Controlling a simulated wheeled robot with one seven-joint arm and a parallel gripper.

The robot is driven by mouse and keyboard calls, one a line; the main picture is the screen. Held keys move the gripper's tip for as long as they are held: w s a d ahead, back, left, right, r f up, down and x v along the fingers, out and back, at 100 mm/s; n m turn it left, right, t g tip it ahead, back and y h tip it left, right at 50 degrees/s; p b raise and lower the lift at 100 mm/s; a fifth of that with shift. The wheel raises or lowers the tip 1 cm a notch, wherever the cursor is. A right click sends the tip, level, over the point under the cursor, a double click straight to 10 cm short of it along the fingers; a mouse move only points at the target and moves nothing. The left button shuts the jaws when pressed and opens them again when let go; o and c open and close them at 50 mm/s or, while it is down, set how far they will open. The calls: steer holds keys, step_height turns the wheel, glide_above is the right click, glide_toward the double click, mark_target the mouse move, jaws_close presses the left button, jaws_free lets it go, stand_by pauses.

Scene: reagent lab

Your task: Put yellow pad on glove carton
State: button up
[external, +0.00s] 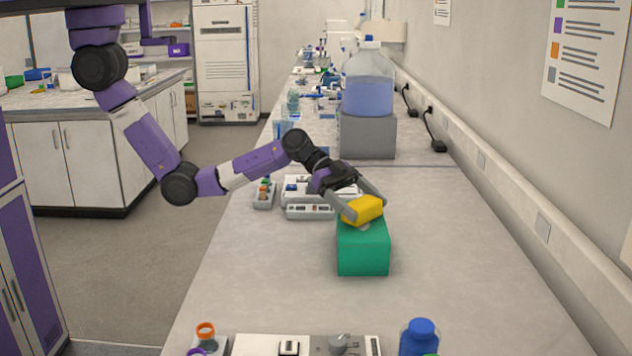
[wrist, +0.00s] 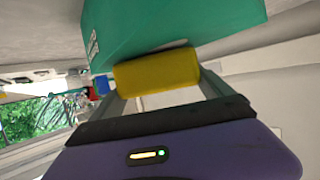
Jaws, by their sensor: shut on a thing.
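The yellow pad (external: 363,209) is a small yellow block, held between the fingers of my gripper (external: 357,208). In the external view it is at the top of the green glove carton (external: 363,251), slightly tilted. I cannot tell whether it touches the carton's top. The carton stands upright on the bench. In the wrist view the yellow pad (wrist: 157,70) spans the gap between the fingers, and the green carton (wrist: 170,25) is just beyond it. My gripper is shut on the pad.
Grey trays with small items (external: 309,211) lie left of the carton. A large jug of blue liquid (external: 368,92) stands on a grey block (external: 367,135) behind. A blue-capped bottle (external: 419,338) and a device (external: 307,346) are at the front. The bench right of the carton is clear.

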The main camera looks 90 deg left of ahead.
steer(key=shift+f, duration=0.2)
steer(key=o, duration=1.1)
steer(key=shift+r, duration=0.2)
steer(key=b+v, duration=0.2)
steer(key=v, duration=1)
steer(key=shift+w+r, duration=0.1)
